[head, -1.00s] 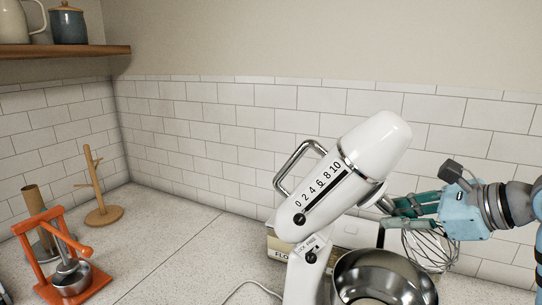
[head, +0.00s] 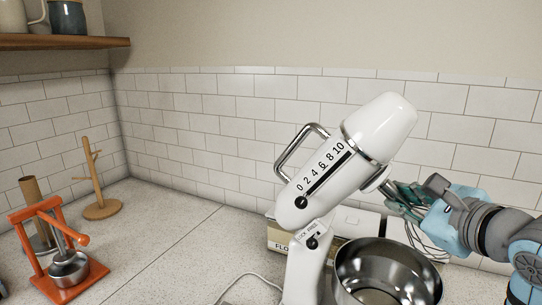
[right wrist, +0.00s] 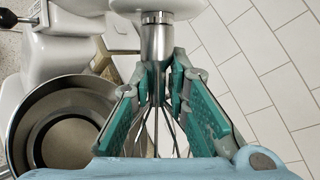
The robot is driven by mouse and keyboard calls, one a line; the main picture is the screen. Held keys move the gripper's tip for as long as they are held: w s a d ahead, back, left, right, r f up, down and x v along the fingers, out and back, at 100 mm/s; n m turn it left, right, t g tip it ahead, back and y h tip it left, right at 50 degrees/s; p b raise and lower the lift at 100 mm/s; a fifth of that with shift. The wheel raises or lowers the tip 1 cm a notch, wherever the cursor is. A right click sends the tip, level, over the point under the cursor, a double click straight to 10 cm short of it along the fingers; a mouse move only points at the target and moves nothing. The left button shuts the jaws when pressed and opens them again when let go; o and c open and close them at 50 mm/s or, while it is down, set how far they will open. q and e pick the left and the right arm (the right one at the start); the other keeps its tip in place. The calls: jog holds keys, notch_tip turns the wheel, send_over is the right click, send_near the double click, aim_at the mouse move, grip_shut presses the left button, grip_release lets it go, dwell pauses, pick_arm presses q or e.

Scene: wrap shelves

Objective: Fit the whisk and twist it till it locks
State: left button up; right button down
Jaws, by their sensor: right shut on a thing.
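The white stand mixer (head: 335,175) has its head tilted up. My right gripper (head: 400,200) is under the front of the mixer head, at the right. In the right wrist view, its green-padded fingers (right wrist: 165,85) are shut on the metal ferrule of the whisk (right wrist: 158,45). The top of the whisk meets the mixer's hub at the top of that view; I cannot tell whether it is locked. The wires of the whisk (head: 425,235) hang below the fingers, partly hidden by the gripper in the head view. My left gripper is not in view.
A steel bowl (head: 388,265) stands below the mixer head, close under the whisk. A box (head: 350,220) is behind the mixer. An orange press (head: 62,262) and a wooden mug tree (head: 97,185) stand at the left. The counter between them and the mixer is clear.

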aim_at(406, 201)
jog(key=c, duration=0.9)
grip_release()
jog(key=b+v, duration=0.1)
jog(key=v, duration=0.5)
jog(key=shift+s, duration=0.2)
jog(key=shift+s+r, duration=0.1)
jog(key=shift+s, duration=0.2)
